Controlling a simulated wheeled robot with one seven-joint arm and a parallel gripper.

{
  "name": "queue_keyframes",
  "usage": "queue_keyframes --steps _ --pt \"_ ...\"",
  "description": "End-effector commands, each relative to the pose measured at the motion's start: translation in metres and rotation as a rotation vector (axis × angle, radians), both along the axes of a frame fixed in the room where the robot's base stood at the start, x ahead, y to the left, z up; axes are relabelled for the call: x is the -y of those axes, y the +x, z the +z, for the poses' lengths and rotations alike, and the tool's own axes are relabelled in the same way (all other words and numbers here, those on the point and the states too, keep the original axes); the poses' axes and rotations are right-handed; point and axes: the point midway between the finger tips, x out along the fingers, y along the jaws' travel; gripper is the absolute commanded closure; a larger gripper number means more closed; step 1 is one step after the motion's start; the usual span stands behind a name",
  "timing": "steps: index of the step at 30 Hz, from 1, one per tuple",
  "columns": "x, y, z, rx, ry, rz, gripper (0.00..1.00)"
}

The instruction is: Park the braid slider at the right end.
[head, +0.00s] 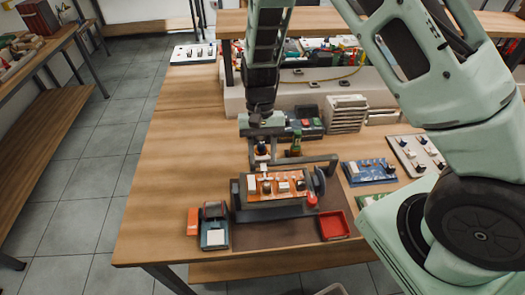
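What looks like the braid slider (262,149), a small dark piece with an orange band, stands at the left part of a grey rail (312,159). The rail runs above an orange circuit board (275,186) held in a dark fixture (270,212). My gripper (261,146) points down from above, right at the slider. Thin grey finger shapes show on both sides of it, but the view is too small to tell whether they touch it. The right end of the rail is clear of the slider. The gripper's body hides part of the area behind.
A red tray (334,225) and a dark device with a pale screen (214,229) stand at the front. A blue board (369,171) and a switch panel (416,155) lie to the right. A green bottle-like thing (296,144) stands close right of my gripper. The table's left side is bare.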

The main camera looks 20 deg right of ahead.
Motion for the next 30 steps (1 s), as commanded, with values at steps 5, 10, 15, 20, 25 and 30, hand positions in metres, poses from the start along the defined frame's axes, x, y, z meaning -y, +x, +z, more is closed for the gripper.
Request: queue_keyframes --steps 5,10,15,20,25,30 --pt "0.0 0.0 0.0 0.0 0.0 0.0 1.0" --pt "0.009 -0.002 0.0 0.001 0.0 -0.004 1.0" --pt "0.039 -0.012 0.0 0.0 -0.001 -0.008 1.0" --pt "0.081 -0.025 0.0 0.0 -0.001 -0.009 1.0" --pt "0.124 -0.039 0.001 0.001 -0.001 -0.009 1.0" --pt "0.16 -0.051 0.001 0.001 -0.001 -0.006 1.0"
